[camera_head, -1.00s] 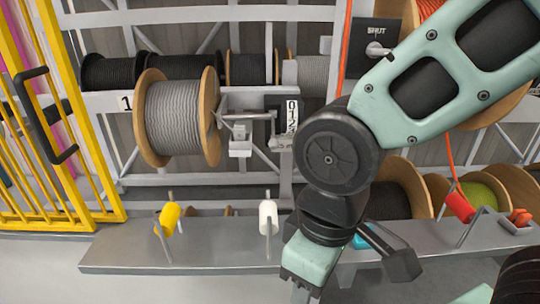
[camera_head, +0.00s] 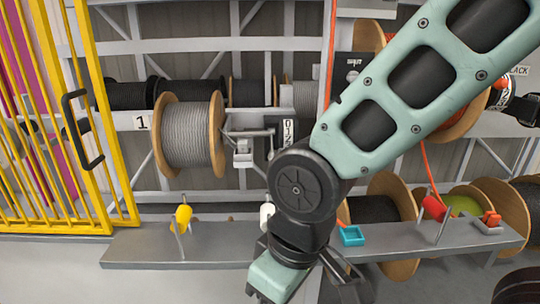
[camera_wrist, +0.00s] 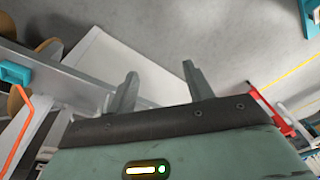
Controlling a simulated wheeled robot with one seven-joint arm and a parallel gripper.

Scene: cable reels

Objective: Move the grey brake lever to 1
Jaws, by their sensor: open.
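A black plate with a white number strip (camera_head: 288,131) stands right of the grey cable reel (camera_head: 188,132) on the rack. Grey bars and a small grey block (camera_head: 243,153) sit between reel and plate. I cannot tell for sure which grey part is the brake lever or which number it points to; my arm covers the area just right of the strip. My gripper (camera_wrist: 160,84) is open and empty in the wrist view, over pale floor and a white panel. In the head view it hangs low in front of the bench, its fingertips not clear, well below and apart from the strip.
A grey bench (camera_head: 135,249) crosses in front, with a yellow handle (camera_head: 183,216), a white handle (camera_head: 266,215), a teal box (camera_head: 351,236) and a red handle (camera_head: 434,207). A yellow gate (camera_head: 112,150) stands at left. Open floor lies in front.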

